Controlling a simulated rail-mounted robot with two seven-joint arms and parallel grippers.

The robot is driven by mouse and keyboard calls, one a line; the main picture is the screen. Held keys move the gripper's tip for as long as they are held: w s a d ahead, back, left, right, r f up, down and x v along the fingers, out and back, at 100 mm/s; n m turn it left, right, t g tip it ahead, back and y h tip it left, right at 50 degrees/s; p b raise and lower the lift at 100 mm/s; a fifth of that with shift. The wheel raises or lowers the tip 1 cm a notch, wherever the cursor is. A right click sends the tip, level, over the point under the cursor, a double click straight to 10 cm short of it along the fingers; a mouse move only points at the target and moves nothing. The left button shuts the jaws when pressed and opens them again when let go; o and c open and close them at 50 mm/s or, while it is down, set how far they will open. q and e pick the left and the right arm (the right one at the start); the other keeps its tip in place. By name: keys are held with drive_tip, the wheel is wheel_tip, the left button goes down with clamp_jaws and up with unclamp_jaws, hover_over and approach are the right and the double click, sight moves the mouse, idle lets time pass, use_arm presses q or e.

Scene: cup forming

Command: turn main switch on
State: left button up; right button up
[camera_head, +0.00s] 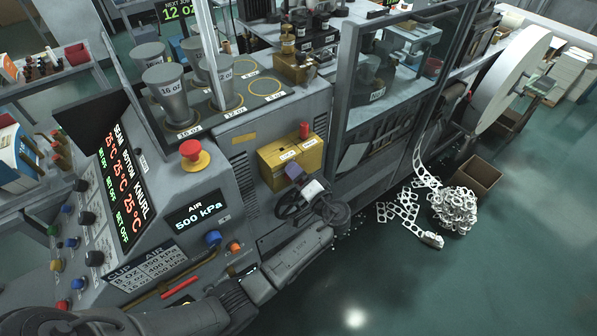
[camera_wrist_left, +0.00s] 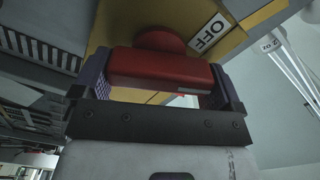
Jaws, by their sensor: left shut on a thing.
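The main switch is on a yellow box (camera_head: 290,157) on the machine's front, below the cup deck. In the left wrist view its red bar handle (camera_wrist_left: 160,70) lies crosswise between my fingers, with a round red hub behind it. A white label reading OFF (camera_wrist_left: 209,34) is beside the hub on the yellow face (camera_wrist_left: 262,16). My left gripper (camera_head: 296,178) is at the box's lower front, its purple fingertips shut on the red handle, as the left wrist view (camera_wrist_left: 160,85) shows. In the head view the gripper hides the handle. My right gripper is not in view.
A red mushroom button (camera_head: 191,150) and an air display reading 500 kPa (camera_head: 197,214) are left of the switch. Cup stacks (camera_head: 168,95) stand above. A glass-fronted cabinet (camera_head: 385,80) is to the right.

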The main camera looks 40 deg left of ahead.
use_arm(q)
drive_tip(key=m+p, duration=0.1)
drive_tip(key=m, duration=0.2)
drive_tip(key=shift+r+p, duration=0.1)
drive_tip(key=shift+p, duration=0.3)
drive_tip(key=shift+w+m+p, duration=0.1)
drive_tip(key=shift+m+p, duration=0.4)
drive_tip(key=shift+m, duration=0.3)
drive_tip(key=shift+f, duration=0.2)
drive_tip(key=o, duration=0.6)
drive_tip(key=shift+d, duration=0.15)
drive_tip(key=shift+d+f, duration=0.1)
drive_tip(key=shift+d, duration=0.25)
drive_tip(key=b+v, duration=0.1)
drive_tip(key=v, duration=1.2)
drive_tip(key=shift+b, duration=0.3)
